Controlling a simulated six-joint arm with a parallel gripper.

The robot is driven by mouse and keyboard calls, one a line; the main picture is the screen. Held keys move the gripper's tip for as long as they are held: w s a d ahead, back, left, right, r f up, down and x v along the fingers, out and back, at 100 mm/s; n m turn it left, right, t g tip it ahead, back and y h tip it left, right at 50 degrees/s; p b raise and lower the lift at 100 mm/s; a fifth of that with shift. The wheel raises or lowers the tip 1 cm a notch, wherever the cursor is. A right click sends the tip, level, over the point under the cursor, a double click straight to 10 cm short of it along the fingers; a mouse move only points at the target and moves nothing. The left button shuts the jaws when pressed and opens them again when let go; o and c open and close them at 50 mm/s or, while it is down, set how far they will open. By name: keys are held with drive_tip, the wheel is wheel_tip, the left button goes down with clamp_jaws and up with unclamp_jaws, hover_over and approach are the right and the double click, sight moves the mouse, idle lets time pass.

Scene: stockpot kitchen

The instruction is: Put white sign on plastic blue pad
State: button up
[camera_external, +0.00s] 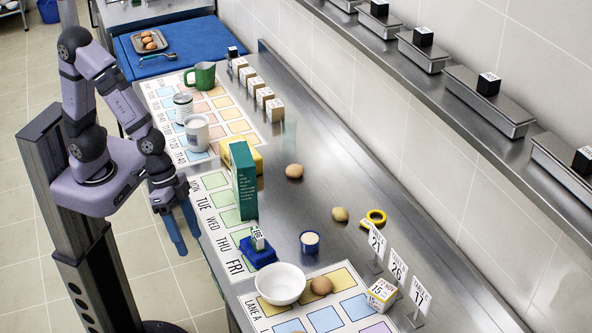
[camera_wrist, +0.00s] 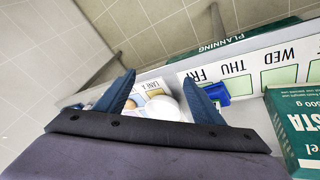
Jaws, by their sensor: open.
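Three white signs on small stands, numbered 21 (camera_external: 377,241), 26 (camera_external: 398,266) and 17 (camera_external: 419,295), stand upright in a row at the right of the counter. A small blue block-like pad (camera_external: 258,252) sits near the counter's front edge, with a small white lettered piece (camera_external: 257,238) upright on it. The blue pad also shows in the wrist view (camera_wrist: 216,93). My gripper (camera_external: 188,243) hangs beyond the counter's front edge, left of the pad. Its two blue fingers are apart and empty, also in the wrist view (camera_wrist: 158,78).
A tall green box (camera_external: 243,181) stands behind the pad, and a white bowl (camera_external: 281,284) beside it in front. A large blue mat (camera_external: 190,50) covers the far table.

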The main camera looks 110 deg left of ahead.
drive_tip(key=s+a+m+g+y, duration=0.1)
drive_tip(key=s+a+g+y, duration=0.1)
drive_tip(key=s+a+g, duration=0.2)
drive_tip(key=s+a, duration=0.3)
drive_tip(key=s, duration=0.4)
drive_tip(key=shift+s+a+m, duration=0.15)
drive_tip(key=shift+s+m, duration=0.05)
drive_tip(key=shift+m, duration=0.2)
